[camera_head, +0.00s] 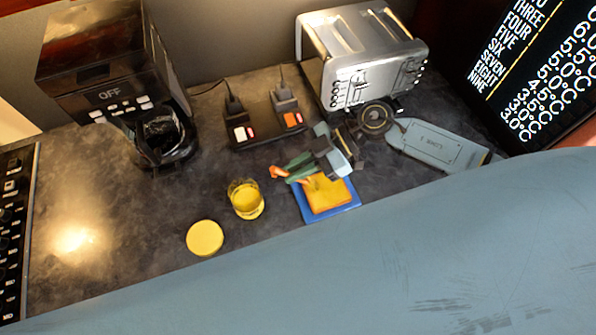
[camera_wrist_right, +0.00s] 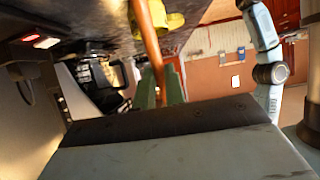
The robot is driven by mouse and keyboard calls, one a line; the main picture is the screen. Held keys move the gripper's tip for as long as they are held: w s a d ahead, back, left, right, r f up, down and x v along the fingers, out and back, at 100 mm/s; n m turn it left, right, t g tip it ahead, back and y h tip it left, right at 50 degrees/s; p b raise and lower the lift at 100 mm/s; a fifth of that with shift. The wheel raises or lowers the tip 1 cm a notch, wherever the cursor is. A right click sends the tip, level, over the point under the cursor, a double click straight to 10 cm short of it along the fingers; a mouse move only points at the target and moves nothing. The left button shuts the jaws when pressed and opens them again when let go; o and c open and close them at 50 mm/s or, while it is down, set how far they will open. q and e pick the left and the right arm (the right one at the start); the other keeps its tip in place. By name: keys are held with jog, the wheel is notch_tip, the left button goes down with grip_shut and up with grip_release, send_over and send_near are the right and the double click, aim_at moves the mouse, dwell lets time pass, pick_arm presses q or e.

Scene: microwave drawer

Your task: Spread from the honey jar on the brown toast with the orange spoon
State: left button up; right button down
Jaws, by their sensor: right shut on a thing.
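The honey jar (camera_head: 246,199), a small glass with yellow content, stands open on the dark counter. The toast (camera_head: 330,194) looks orange-yellow and lies on a blue square plate (camera_head: 352,206) to the right of the jar. My right gripper (camera_head: 294,172) is shut on the orange spoon (camera_head: 277,172), above the counter between jar and toast, partly over the toast's upper left edge. In the right wrist view the spoon (camera_wrist_right: 148,40) runs up from between the green fingers (camera_wrist_right: 160,86). I cannot tell whether the spoon touches the toast. My left gripper is not in view.
A yellow round lid (camera_head: 204,238) lies left of the jar. A coffee maker (camera_head: 110,85) stands at the back left, a power strip (camera_head: 268,128) with plugs at the back middle, and a toaster (camera_head: 365,60) at the back right. The counter left of the lid is clear.

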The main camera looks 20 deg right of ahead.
jog(key=shift+w, duration=0.45)
jog(key=shift+d, duration=0.1)
jog(key=shift+d+f, duration=0.2)
jog(key=shift+d, duration=1.15)
jog(key=shift+d, duration=0.15)
jog(key=d, duration=0.2)
jog(key=shift+d+r, duration=0.1)
jog(key=shift+d, duration=0.25)
jog(key=shift+a, duration=0.1)
